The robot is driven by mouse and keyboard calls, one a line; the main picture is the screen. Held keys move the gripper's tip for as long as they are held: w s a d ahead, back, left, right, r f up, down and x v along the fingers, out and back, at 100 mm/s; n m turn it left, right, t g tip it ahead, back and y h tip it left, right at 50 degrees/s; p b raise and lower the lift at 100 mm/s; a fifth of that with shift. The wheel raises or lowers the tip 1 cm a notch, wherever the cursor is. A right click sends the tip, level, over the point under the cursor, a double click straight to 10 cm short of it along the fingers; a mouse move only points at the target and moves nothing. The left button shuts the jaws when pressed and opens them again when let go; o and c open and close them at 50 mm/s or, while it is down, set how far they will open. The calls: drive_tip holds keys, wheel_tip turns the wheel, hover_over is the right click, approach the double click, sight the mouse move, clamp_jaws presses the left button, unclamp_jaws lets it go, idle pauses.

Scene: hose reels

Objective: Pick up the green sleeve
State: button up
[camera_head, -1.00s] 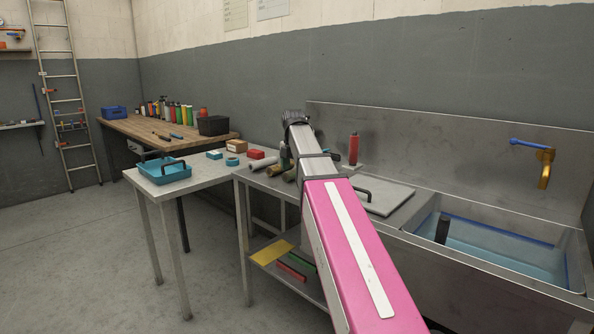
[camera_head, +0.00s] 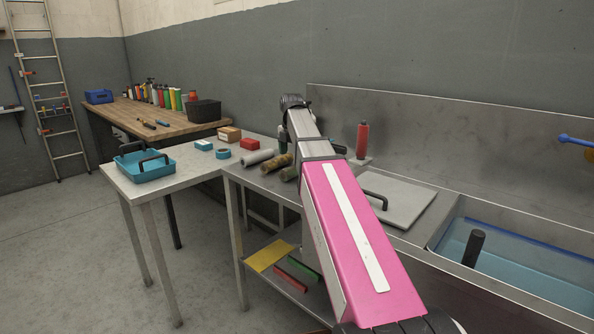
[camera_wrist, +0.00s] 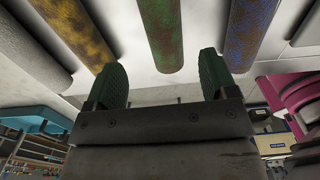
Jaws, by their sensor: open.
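The green sleeve (camera_wrist: 162,35) is a worn green cylinder at the top centre of the wrist view, its near end in line with the gap between my fingers. I see no contact; the exact distance is unclear. My gripper is mostly hidden behind my arm in the head view.
A yellow-brown sleeve (camera_wrist: 75,32) and a blue-brown sleeve (camera_wrist: 248,30) lie on either side, with a grey sleeve (camera_wrist: 30,50) farther left. A red bottle (camera_head: 362,140) and a lid with a black handle (camera_head: 397,199) are right of my arm, before the sink (camera_head: 440,235).

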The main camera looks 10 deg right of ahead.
sight(293, 166)
drive_tip(key=shift+s+d+f, duration=0.1)
drive_tip(key=shift+f, duration=1.8)
drive_tip(key=shift+s+d+f, duration=0.1)
drive_tip(key=shift+f, duration=1.75)
drive_tip(key=c, duration=1)
